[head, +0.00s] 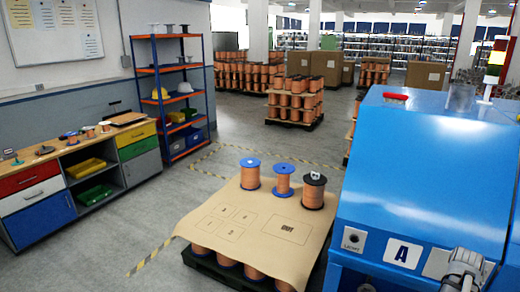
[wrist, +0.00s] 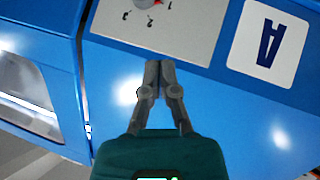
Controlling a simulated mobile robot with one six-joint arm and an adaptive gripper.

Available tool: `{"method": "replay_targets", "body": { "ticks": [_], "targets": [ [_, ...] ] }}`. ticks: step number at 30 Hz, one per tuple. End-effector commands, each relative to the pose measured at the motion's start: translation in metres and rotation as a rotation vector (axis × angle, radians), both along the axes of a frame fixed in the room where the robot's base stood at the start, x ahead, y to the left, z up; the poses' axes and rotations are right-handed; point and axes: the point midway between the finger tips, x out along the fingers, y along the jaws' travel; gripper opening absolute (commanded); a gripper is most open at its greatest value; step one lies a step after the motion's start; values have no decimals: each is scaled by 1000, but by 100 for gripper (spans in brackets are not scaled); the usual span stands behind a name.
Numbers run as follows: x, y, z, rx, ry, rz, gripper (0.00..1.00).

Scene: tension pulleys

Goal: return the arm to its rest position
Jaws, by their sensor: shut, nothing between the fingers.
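My gripper (wrist: 160,68) shows in the wrist view with its two grey fingers together, shut and empty. It is in front of the blue machine (wrist: 195,85), just below a grey panel (wrist: 160,25) with a knob and small numbers. A white plate with the letter A (wrist: 268,42) is right of the fingers. In the head view part of my arm (head: 463,268) shows at the lower right, in front of the blue machine (head: 430,150). The fingertips cannot be made out there.
A pallet covered with brown sheet (head: 205,222) stands left of the machine, with several spools (head: 283,180) on top. A workbench (head: 80,165) and a shelf rack (head: 170,90) stand along the left wall. The grey floor (head: 130,215) between them is clear.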

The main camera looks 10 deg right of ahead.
Motion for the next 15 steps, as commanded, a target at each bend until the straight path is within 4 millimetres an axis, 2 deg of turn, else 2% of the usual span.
{"method": "replay_targets", "body": {
  "ticks": [5,8,11,15],
  "targets": [
    [9,10,-2,15,2,13,0],
    [20,25,-5,37,9,30,0],
    [36,45,-9,68,18,55,0],
    [60,82,-16,121,37,97,0]
  ]
}}
